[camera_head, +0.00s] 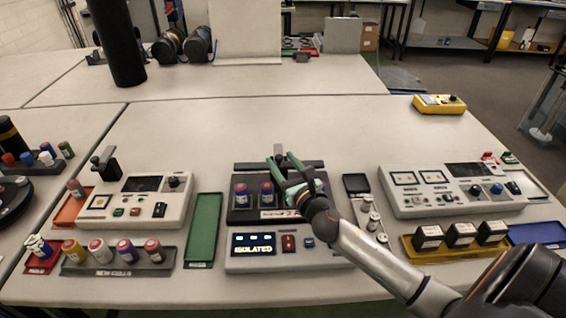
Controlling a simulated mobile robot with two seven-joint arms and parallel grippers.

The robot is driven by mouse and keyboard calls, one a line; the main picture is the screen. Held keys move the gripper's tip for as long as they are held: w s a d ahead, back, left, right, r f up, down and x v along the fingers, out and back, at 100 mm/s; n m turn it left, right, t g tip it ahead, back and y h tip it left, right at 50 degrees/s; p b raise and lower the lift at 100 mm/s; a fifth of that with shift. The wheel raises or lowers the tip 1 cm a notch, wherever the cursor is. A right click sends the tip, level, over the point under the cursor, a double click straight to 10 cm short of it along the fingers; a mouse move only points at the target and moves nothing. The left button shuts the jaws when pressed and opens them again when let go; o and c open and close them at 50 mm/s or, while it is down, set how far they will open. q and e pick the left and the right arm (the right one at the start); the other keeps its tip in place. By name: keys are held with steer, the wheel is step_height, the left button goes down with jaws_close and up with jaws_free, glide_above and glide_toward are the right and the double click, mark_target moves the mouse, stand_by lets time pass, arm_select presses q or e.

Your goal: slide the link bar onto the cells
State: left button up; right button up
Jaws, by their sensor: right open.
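The dark link bar (309,165) lies along the back of the cell holder (238,215), with a small grey upright handle (279,149) near its middle. In the holder, two blue-and-red cells stand upright, a left one (241,196) and a middle one (266,194); the right part is hidden by my gripper. My right gripper (281,159) has green fingers and is open, its tips close to the handle, one to each side. I cannot tell whether they touch it. The screen (254,243) in front reads "ISOLATED". My left gripper is out of view.
A green tray (203,230) lies left of the holder. A rack of several cells (118,266) and a console (137,203) stand further left. A larger console (452,199) and black boxes on a yellow tray (411,252) are right. The table behind the bar is clear.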

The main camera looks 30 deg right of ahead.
jaws_close()
stand_by(1.3)
